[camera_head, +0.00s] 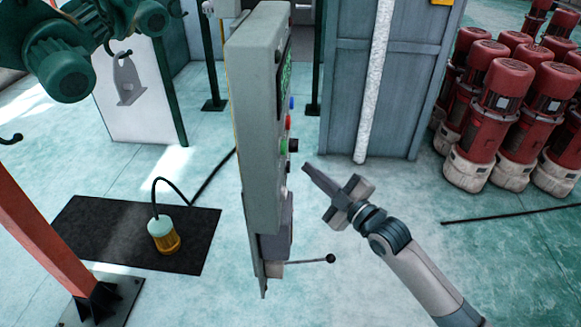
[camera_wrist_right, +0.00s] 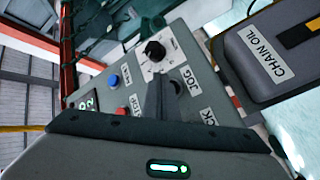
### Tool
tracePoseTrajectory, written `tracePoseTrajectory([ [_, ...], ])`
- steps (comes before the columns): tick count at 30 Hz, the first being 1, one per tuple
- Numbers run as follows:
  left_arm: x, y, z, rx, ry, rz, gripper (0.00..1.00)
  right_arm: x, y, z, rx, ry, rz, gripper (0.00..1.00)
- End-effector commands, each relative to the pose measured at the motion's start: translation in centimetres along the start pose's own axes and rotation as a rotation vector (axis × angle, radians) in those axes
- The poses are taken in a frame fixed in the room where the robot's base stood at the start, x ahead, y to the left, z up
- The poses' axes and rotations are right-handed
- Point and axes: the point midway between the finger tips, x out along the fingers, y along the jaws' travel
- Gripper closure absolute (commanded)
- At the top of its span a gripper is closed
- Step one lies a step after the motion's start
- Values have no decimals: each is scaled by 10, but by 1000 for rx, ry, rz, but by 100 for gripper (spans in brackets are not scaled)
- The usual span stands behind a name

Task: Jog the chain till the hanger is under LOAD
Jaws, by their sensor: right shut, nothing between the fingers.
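The grey control box (camera_head: 252,130) stands upright in the middle of the head view, seen nearly edge-on, with coloured buttons on its right face. In the wrist view its panel (camera_wrist_right: 190,55) has a black knob (camera_wrist_right: 155,50), a blue button (camera_wrist_right: 113,81), a red button (camera_wrist_right: 120,111) and a JOG label (camera_wrist_right: 181,78). My right gripper (camera_head: 308,170) is shut and empty, just right of the panel; its fingers (camera_wrist_right: 160,90) partly cover the area by JOG. Contact cannot be told. A grey plate with a hole (camera_head: 127,80), possibly the hanger, is at upper left. No LOAD sign is readable.
A lever with a black ball (camera_head: 331,258) sticks out below the box. A green motor unit (camera_head: 65,65) hangs at upper left. Red motors (camera_head: 500,90) crowd the right. A CHAIN OIL box (camera_wrist_right: 270,55) sits beside the panel.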

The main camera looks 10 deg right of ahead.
Motion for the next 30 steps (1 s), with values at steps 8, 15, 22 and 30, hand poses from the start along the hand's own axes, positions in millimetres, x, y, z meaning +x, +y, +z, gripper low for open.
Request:
tracePoseTrajectory([
  [8, 3, 0, 0, 0, 0, 0, 69, -17, 12, 13, -3, -1, -1, 100],
  [15, 5, 0, 0, 0, 0, 0, 69, -27, 19, 19, 0, 0, 0, 100],
  [22, 4, 0, 0, 0, 0, 0, 69, -27, 20, 20, 1, 0, 0, 100],
  [30, 4, 0, 0, 0, 0, 0, 69, -27, 20, 19, 1, 0, 0, 100],
])
